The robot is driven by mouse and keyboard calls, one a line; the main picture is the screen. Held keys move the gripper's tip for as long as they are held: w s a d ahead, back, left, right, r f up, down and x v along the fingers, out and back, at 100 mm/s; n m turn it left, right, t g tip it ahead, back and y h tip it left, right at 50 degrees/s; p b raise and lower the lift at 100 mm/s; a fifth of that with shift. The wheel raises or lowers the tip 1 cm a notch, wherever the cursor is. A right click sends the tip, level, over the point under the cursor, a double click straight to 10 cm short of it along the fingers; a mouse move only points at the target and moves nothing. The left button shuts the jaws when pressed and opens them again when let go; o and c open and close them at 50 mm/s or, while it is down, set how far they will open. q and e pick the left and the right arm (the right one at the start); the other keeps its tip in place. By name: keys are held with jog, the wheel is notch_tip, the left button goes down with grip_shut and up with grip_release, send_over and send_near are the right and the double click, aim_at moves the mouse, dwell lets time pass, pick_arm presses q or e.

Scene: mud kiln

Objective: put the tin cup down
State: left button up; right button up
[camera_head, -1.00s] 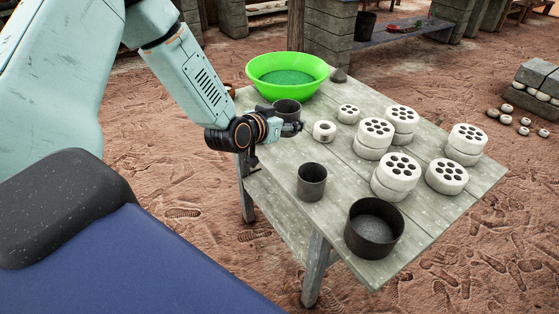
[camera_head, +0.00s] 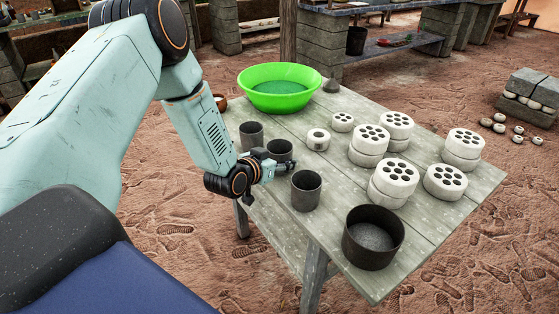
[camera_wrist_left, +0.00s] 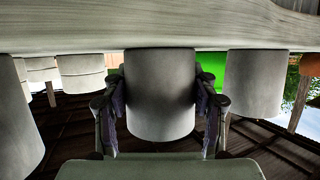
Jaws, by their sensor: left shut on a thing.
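A dark tin cup (camera_head: 279,149) stands upright between two similar cups, at the left part of the grey wooden table (camera_head: 335,215). My left gripper (camera_head: 281,168) is shut on it from the near left side. In the left wrist view, which is upside down, the held tin cup (camera_wrist_left: 160,95) sits between my fingers. Its base is at or very close to the tabletop; I cannot tell whether it touches. The gripper hides part of the cup's lower side. My right gripper is not in view.
One dark cup (camera_head: 251,135) stands behind the held cup and another (camera_head: 306,191) in front. A wide dark pot (camera_head: 373,238), a green basin (camera_head: 280,98) and several white perforated discs (camera_head: 390,180) share the table. Bare planks lie between the front cup and discs.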

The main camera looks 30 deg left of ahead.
pick_arm(q)
jog(key=shift+s, duration=0.2)
jog(key=o, duration=1.2)
jog(key=shift+w+f, duration=0.15)
jog(key=shift+o, duration=0.2)
jog(key=shift+s+r, duration=0.2)
jog(key=shift+r, duration=0.2)
jog(key=p+v, duration=0.5)
jog(key=v, duration=0.6)
jog(key=shift+s, duration=0.35)
